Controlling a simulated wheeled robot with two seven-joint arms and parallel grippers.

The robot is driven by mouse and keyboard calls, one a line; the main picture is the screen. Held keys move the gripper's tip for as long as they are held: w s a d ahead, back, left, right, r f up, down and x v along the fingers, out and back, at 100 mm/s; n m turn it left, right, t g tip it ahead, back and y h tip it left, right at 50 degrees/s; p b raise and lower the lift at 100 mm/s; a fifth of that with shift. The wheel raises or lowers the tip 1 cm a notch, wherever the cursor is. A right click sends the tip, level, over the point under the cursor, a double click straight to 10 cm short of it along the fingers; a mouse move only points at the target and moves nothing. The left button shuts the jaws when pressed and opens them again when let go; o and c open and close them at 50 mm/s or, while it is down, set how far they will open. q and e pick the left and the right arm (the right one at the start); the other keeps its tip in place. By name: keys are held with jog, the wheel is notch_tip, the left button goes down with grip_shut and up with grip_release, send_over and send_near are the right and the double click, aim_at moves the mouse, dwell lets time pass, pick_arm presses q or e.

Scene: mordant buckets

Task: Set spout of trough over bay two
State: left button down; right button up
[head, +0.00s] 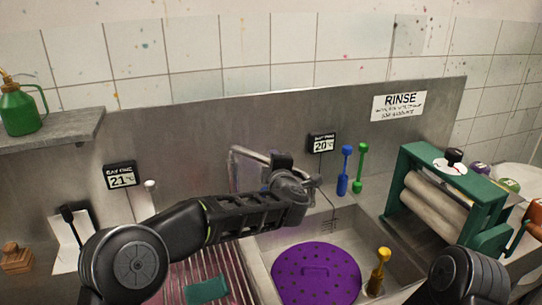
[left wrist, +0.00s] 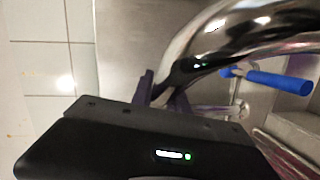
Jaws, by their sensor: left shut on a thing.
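The metal spout (head: 248,152) rises at the back of the trough (head: 258,245) and bends to the right; it shows large and shiny in the left wrist view (left wrist: 225,35). My left gripper (head: 282,163) is shut on the spout, with its fingers partly hidden behind my wrist. Bay two is the right basin, below the sign reading 20°C (head: 321,144); a purple perforated disc (head: 316,278) lies in it. The spout's outlet is hard to make out behind my arm, so I cannot tell exactly what it is over. My right gripper is out of view.
Bay one, at left under the 21°C sign (head: 121,176), has pink ribs (head: 236,285) and a teal piece (head: 206,290). Blue (head: 343,172) and green (head: 361,170) tools stand behind bay two. A yellow-handled tool (head: 378,268) is at its right. A green roller wringer (head: 450,195) stands farther right.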

pick_arm(q)
jog(key=shift+w+d+n+y, duration=0.35)
jog(key=shift+w+n+y, duration=0.15)
jog(key=shift+w+y, duration=0.15)
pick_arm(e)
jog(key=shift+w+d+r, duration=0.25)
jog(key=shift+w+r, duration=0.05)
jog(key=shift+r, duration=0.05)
pick_arm(q)
jog(key=c, duration=1.3)
grip_release()
jog(key=shift+s, duration=0.1)
jog(key=b+v, duration=0.2)
jog(key=v, duration=0.4)
jog(key=shift+s+d, duration=0.15)
jog(key=shift+s, duration=0.2)
jog(key=shift+s+r, duration=0.2)
jog(key=shift+s, duration=0.25)
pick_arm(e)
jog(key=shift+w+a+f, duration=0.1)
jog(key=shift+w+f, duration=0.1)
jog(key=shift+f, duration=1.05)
